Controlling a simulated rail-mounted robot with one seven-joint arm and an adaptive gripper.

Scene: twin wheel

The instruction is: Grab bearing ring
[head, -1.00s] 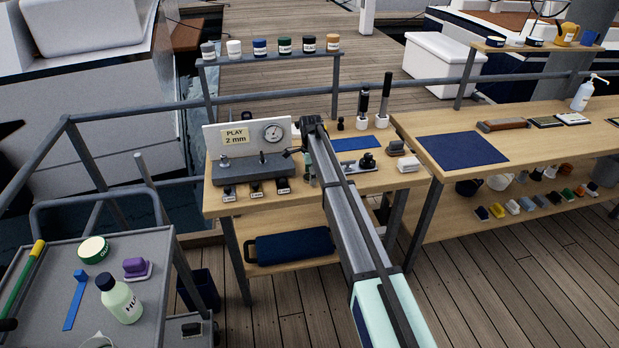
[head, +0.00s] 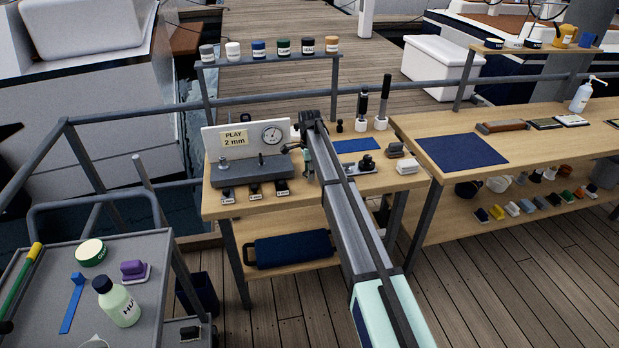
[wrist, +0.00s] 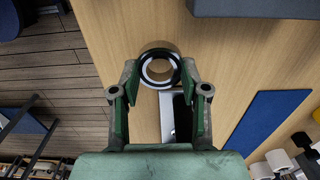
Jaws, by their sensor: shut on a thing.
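The bearing ring (wrist: 146,57), with a tan outer side and a dark-and-white rim, sits between my fingertips at the upper middle of the wrist view. My gripper (wrist: 160,75) is shut on it, with one green-and-grey finger on each side. Bare wood bench shows around the ring; I cannot tell whether the ring touches the bench. In the head view my gripper (head: 308,162) is small, beside the right end of the gauge fixture, partly behind my arm, and the ring cannot be made out there.
The grey gauge fixture (head: 240,174) with its "PLAY 2 mm" board (head: 215,140) stands left of my gripper. Labelled black blocks (head: 254,191) line the bench's front edge. A blue mat (wrist: 266,112) lies right in the wrist view. A black-and-white item (wrist: 170,118) lies below the ring.

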